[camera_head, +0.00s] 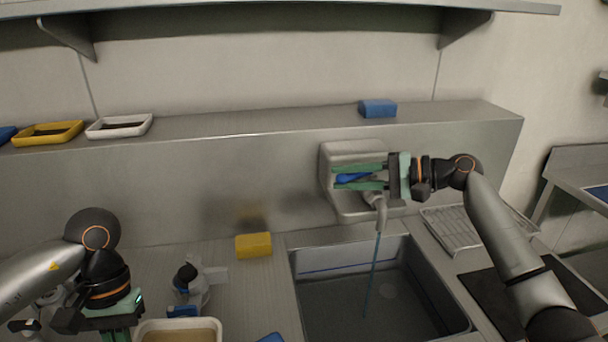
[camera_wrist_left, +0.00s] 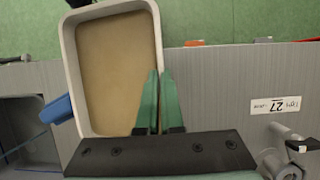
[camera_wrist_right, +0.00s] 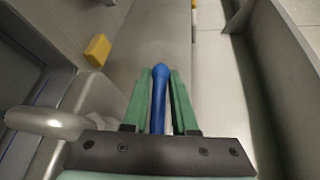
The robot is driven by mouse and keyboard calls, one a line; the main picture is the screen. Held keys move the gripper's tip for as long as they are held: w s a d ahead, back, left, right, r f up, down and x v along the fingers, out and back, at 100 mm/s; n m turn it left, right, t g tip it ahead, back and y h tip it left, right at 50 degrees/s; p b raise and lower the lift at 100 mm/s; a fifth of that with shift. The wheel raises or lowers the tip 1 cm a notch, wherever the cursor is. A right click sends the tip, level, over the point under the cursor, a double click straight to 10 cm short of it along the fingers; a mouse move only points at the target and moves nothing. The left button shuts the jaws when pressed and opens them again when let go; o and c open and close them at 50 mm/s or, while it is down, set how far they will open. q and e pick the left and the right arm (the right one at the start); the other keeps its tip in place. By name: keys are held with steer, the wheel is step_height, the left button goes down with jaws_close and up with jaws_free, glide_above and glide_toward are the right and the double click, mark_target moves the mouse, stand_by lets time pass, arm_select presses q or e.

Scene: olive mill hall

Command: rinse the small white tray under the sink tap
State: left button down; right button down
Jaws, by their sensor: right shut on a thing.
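The small white tray (camera_head: 217,326) is at the bottom of the head view, left of the sink (camera_head: 345,300). Its inside is brown in the left wrist view, where its rim (camera_wrist_left: 157,40) runs between my left fingers (camera_wrist_left: 158,100). My left gripper (camera_head: 115,334) is shut on that rim; its fingers are partly cut off in the head view. My right gripper (camera_head: 360,177) is shut on the blue tap lever (camera_wrist_right: 159,95). Water (camera_head: 374,270) runs from the tap spout (camera_head: 381,212) into the sink, clear of the tray. Whether the tray touches the counter I cannot tell.
A yellow sponge (camera_head: 254,245) and a grey-white device (camera_head: 192,285) stand on the counter left of the sink. A drying rack (camera_head: 455,230) lies to its right. The ledge behind holds a yellow tray (camera_head: 48,133), another white tray (camera_head: 119,126) and a blue block (camera_head: 378,108).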

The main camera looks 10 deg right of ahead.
steer(key=c, duration=0.8)
jaws_free()
steer(key=shift+d, duration=0.1)
arm_select(q)
steer(key=shift+f+b, duration=0.75)
arm_select(e)
steer(key=v, duration=1.2)
steer(key=shift+s+f, duration=0.1)
steer(key=shift+f, duration=0.1)
